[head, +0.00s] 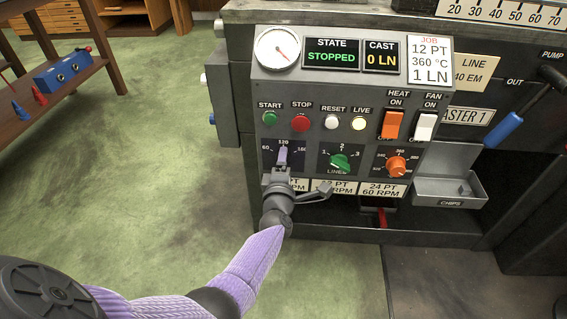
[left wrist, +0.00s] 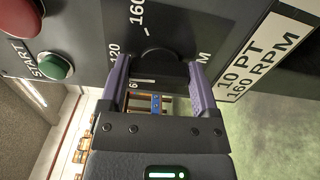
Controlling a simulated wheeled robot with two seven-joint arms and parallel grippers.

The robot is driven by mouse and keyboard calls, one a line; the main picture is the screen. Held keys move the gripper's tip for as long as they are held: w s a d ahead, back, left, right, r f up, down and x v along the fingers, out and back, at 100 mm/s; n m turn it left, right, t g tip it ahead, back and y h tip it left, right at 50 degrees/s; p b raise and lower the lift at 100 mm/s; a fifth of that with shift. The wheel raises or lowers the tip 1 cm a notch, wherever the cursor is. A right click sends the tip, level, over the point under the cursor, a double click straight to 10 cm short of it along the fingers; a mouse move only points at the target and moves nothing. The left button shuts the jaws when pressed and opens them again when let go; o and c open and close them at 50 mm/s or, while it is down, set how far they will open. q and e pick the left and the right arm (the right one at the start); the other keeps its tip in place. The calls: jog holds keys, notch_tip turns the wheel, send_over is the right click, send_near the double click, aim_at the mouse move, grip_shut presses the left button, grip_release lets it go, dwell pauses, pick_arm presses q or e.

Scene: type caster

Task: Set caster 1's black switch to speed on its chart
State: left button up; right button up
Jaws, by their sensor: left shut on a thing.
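My left gripper (head: 282,156) reaches the front panel of caster 1 from below and is shut on the black switch (left wrist: 160,64), with one purple finger on each side in the left wrist view (left wrist: 160,84). The chart below has a partly covered left label, which reads 10 PT 160 RPM in the left wrist view (left wrist: 262,62), a partly covered middle label (head: 340,186), and 24 PT 60 RPM (head: 383,189). The job card (head: 430,60) reads 12 PT, 360 °C, 1 LN.
A green knob (head: 340,162) and an orange knob (head: 397,165) sit right of the switch. START (head: 269,118), STOP (head: 300,123) and other buttons are above. The state display (head: 331,54) reads STOPPED. A chips tray (head: 450,190) juts out at right. Green floor is clear at left.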

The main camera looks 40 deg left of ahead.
pick_arm(q)
jog(key=shift+f+m, duration=0.1)
jog(key=shift+m, duration=0.3)
pick_arm(e)
jog(key=shift+w+d, duration=0.1)
jog(key=shift+d, duration=0.15)
pick_arm(q)
jog(key=o, duration=0.9)
jog(key=shift+o, duration=0.9)
pick_arm(e)
jog(key=shift+a, duration=0.3)
pick_arm(q)
jog(key=p+v, duration=0.4)
jog(key=v, duration=0.6)
jog(key=shift+p, duration=0.4)
pick_arm(e)
jog(key=shift+t, duration=0.3)
jog(key=r, duration=0.1)
jog(key=w+r, duration=0.1)
jog(key=r, duration=0.2)
jog(key=shift+w+d, duration=0.3)
